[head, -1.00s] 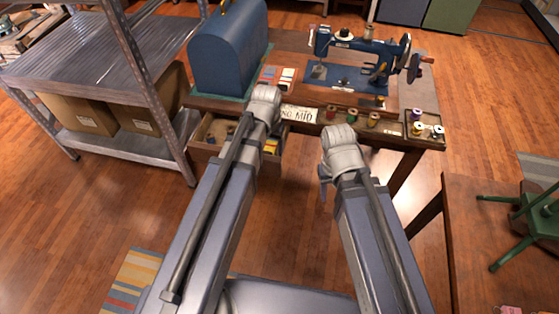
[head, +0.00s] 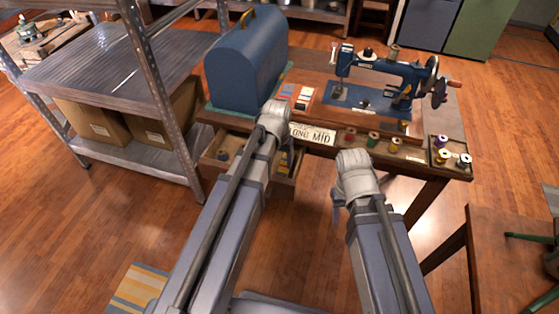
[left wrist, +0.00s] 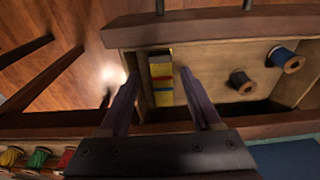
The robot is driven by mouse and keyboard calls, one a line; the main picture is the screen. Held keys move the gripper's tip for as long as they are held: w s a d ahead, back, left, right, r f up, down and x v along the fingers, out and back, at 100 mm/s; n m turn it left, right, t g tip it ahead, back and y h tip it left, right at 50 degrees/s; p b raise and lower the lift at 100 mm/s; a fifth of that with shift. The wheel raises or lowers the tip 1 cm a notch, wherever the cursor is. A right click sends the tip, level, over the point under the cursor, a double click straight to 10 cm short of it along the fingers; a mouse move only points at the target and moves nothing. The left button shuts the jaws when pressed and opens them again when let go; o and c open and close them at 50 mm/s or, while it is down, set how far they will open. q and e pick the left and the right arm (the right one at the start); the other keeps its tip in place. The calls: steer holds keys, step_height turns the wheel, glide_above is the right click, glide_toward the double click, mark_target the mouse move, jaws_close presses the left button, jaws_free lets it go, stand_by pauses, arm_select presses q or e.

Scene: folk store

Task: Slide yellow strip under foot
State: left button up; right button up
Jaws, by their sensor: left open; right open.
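The blue sewing machine (head: 385,70) stands on the table; its foot is too small to make out at the needle end on the left. The open drawer (left wrist: 222,52) below the table's front edge holds a stack of yellow, red and blue strips (left wrist: 162,72), partly visible in the head view (head: 284,162). My left gripper (left wrist: 157,76) is open and empty, pointing down, with its fingers either side of the strips in the left wrist view; the arm hides it in the head view. My right gripper (head: 338,203) is mostly hidden below its wrist, in front of the table.
The drawer also holds dark thread spools (left wrist: 284,58). A blue domed case (head: 246,62) stands left on the table, and a spool tray (head: 449,158) at the right corner. A metal shelf (head: 120,80) stands left, another table (head: 505,255) at right.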

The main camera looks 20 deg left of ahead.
mark_target(281, 174)
arm_select(q)
steer(key=shift+w+f+b, duration=0.25)
steer(key=shift+f+b, duration=1.45)
steer(key=shift+f, duration=0.2)
steer(key=shift+w+f+b, duration=0.2)
steer(key=shift+f+b, duration=1.5)
steer(key=shift+f, duration=0.2)
steer(key=c, duration=0.8)
steer(key=shift+c, duration=0.2)
steer(key=shift+r, duration=0.15)
steer(key=shift+r+p, duration=1.65)
steer(key=shift+p, duration=0.15)
